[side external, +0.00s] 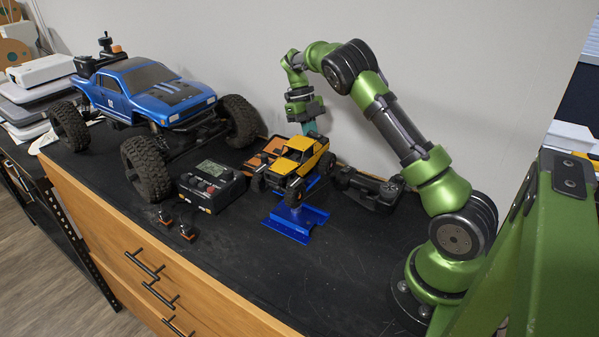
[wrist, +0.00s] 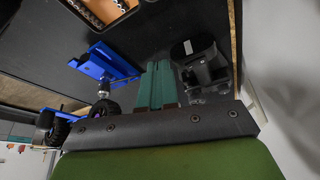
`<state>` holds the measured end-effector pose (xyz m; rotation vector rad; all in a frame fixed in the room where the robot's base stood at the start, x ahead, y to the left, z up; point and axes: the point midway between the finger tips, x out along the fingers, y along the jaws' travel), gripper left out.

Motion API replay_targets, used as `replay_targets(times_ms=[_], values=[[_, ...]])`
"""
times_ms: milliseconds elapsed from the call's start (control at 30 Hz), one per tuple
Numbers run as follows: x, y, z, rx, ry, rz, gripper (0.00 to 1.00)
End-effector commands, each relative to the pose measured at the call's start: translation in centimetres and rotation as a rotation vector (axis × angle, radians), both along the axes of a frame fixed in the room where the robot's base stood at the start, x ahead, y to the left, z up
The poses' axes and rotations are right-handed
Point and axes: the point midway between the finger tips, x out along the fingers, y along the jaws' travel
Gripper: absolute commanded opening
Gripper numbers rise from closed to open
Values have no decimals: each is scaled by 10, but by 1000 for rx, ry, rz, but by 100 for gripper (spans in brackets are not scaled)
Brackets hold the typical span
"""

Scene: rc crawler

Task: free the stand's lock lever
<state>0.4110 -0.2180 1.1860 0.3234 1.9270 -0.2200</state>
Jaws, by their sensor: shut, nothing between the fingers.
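The blue stand (side external: 297,222) is on the black worktop with a small yellow crawler (side external: 300,157) on top of it. In the wrist view, a blue part of the stand (wrist: 103,65) shows left of my fingers, with a black wheel (wrist: 105,107) close by. I cannot make out the lock lever for certain in either view.
A large blue crawler (side external: 150,90) stands at the left. A black charger (side external: 211,185) is left of the stand, and a black controller (side external: 368,188) is right of it. An orange-edged tray (side external: 262,158) lies behind. The worktop in front of the stand is clear.

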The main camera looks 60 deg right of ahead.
Motion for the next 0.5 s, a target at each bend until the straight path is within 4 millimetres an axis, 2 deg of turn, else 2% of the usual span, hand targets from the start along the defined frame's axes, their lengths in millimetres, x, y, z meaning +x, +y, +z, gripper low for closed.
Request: replay_targets(times_ms=[233, 500], values=[[-20, 8, -50, 2, 2, 1, 0], [-48, 17, -46, 1, -1, 1, 0]])
